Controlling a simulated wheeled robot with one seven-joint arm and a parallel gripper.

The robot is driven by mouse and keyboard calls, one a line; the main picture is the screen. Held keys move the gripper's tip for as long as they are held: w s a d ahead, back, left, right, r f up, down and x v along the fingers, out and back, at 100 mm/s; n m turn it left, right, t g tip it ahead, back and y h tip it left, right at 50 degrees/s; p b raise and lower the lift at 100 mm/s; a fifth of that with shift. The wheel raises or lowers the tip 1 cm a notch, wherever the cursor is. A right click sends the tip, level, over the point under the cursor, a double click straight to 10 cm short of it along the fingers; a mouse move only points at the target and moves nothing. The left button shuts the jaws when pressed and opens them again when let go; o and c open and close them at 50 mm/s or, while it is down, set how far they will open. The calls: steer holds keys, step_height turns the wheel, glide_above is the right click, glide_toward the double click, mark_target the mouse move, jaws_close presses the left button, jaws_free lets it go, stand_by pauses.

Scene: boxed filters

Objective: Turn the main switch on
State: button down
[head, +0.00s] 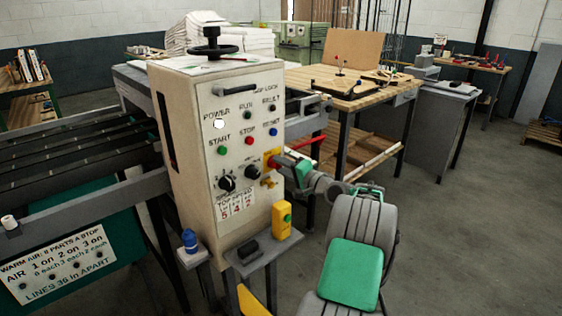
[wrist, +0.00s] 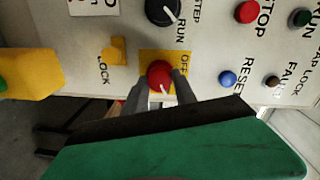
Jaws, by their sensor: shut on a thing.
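The main switch is a red rotary knob (wrist: 159,73) on a yellow plate (wrist: 178,58) on the front of the control box. A short pale mark shows on the knob's lower edge in the wrist view. The letters "OF" show beside it, the rest being hidden. My gripper (wrist: 160,90) has one finger on each side of the knob and is shut on it. In the head view my gripper (head: 282,163) reaches the panel's right edge from the right, at the yellow plate (head: 268,155), and covers most of the switch.
The control box (head: 190,180) carries a white POWER lamp (head: 219,124), push buttons, two black selectors (head: 227,183) and a yellow lock tab (head: 267,183) below the switch. A yellow button box (head: 281,220) stands on a small shelf below. A workbench (head: 345,100) is behind.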

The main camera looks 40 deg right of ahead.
steer(key=shift+r+m+p, duration=0.1)
steer(key=shift+m+p, duration=0.25)
steer(key=shift+m, duration=0.15)
steer(key=c, duration=1)
jaws_free()
steer(key=shift+s, duration=0.1)
steer(key=s+b, duration=0.1)
steer(key=s, duration=0.6)
steer(key=shift+s+d+r, duration=0.15)
steer(key=shift+s, duration=0.1)
